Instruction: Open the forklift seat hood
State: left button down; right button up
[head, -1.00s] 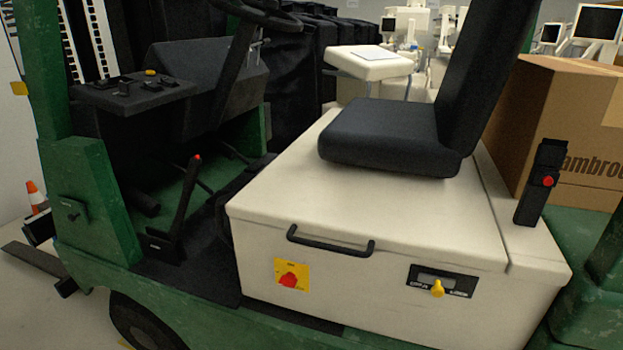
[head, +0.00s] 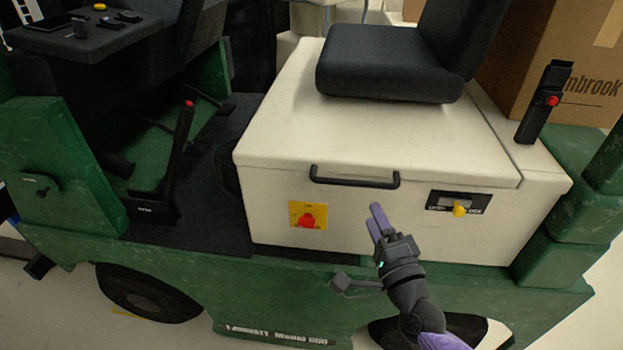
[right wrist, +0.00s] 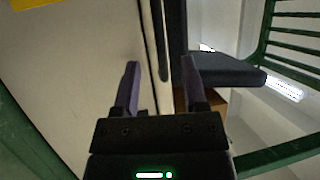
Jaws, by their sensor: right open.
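The forklift seat hood (head: 280,128) is a cream box lid with the black seat (head: 385,72) on top, and it is down. A black bar handle (head: 355,182) runs along its front edge. A yellow latch knob (head: 459,210) sits on a black plate at the right of the front face. My right gripper (head: 377,216) is open and empty, in front of the cream face, a little below the handle. In the right wrist view its fingers (right wrist: 160,85) are apart, with the dark handle (right wrist: 161,40) beyond them. My left gripper is not in view.
A red switch on a yellow plate (head: 308,215) is left of the handle. A lever with a red tip (head: 178,145) stands in the footwell. A cardboard box (head: 560,70) and a black upright control (head: 543,105) are behind on the right.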

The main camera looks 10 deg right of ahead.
aim_at(360, 181)
jog(key=b+x, duration=0.1)
jog(key=x, duration=0.7)
jog(key=shift+w+d+f+b, duration=0.15)
jog(key=shift+w+d+b, duration=0.05)
jog(key=shift+b, duration=0.15)
jog(key=shift+w, duration=0.35)
jog(key=c, duration=0.7)
grip_shut()
